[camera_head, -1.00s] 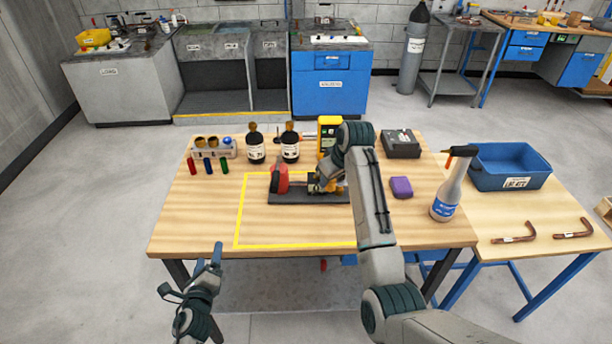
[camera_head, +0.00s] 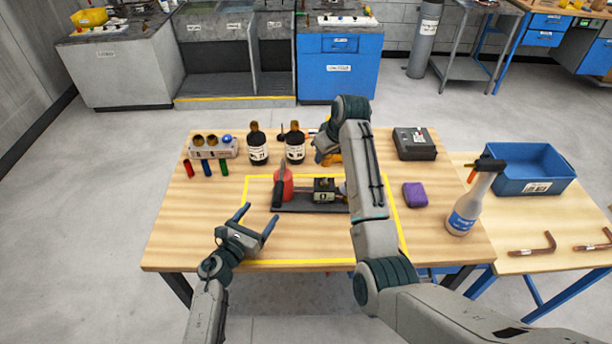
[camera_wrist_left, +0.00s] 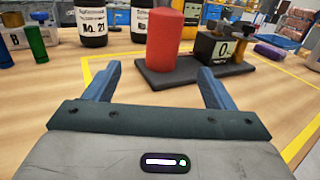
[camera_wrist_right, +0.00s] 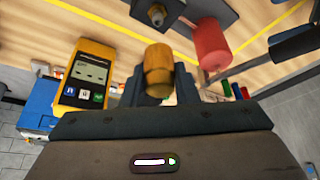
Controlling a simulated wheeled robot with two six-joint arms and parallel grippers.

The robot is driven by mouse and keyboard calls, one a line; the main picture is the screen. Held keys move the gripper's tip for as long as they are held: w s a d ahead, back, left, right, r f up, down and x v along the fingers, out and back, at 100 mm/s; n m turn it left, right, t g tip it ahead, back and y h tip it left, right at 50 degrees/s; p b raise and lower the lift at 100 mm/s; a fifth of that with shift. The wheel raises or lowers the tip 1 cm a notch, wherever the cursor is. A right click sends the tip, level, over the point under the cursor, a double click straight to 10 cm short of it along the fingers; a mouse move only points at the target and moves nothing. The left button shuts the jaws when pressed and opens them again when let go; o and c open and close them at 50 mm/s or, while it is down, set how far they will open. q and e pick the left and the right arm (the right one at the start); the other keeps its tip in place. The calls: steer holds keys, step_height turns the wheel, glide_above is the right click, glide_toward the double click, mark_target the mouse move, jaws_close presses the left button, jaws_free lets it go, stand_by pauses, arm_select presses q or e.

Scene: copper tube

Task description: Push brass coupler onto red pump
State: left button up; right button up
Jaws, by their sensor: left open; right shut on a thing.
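The red pump (camera_head: 284,184) stands upright on a dark base plate (camera_head: 290,207). It also shows in the left wrist view (camera_wrist_left: 172,42) and the right wrist view (camera_wrist_right: 211,42). The brass coupler (camera_wrist_right: 158,70) is in my right gripper (camera_wrist_right: 160,84), which is shut on it. The coupler is clear of the pump, over the back of the plate. In the head view my right arm hides most of that gripper. My left gripper (camera_head: 257,216) is open and empty, in front of the pump and apart from it.
A black block (camera_wrist_left: 225,48) sits on the same plate beside the pump. Two dark bottles (camera_head: 257,148) stand behind. A yellow meter (camera_wrist_right: 86,72) shows in the right wrist view. A purple block (camera_head: 415,194) and spray bottle (camera_head: 468,205) stand right. The front left tabletop is clear.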

mark_target(325, 166)
arm_select(q)
steer(key=shift+w+d+f, duration=0.15)
steer(key=shift+w+d, duration=0.05)
steer(key=shift+w, duration=0.1)
arm_select(e)
steer(key=shift+w+f, duration=0.1)
steer(key=shift+w, duration=0.25)
arm_select(q)
steer(key=shift+s+r+m, duration=0.3)
steer(key=shift+s+r, duration=0.1)
steer(key=shift+s, duration=0.1)
arm_select(e)
steer(key=shift+s+r, duration=0.45)
steer(key=shift+s, duration=0.2)
arm_select(q)
steer(key=x, duration=1.2)
steer(key=shift+w+d+f, duration=0.1)
steer(key=shift+w+f, duration=0.05)
steer(key=shift+f, duration=0.05)
arm_select(e)
steer(key=shift+w+f, duration=0.25)
steer(key=shift+w, duration=0.05)
arm_select(q)
steer(key=shift+r, duration=0.1)
steer(key=shift+c, duration=0.5)
steer(key=c, duration=1.4)
steer(key=shift+o, duration=0.2)
arm_select(e)
steer(key=shift+f, duration=2.45)
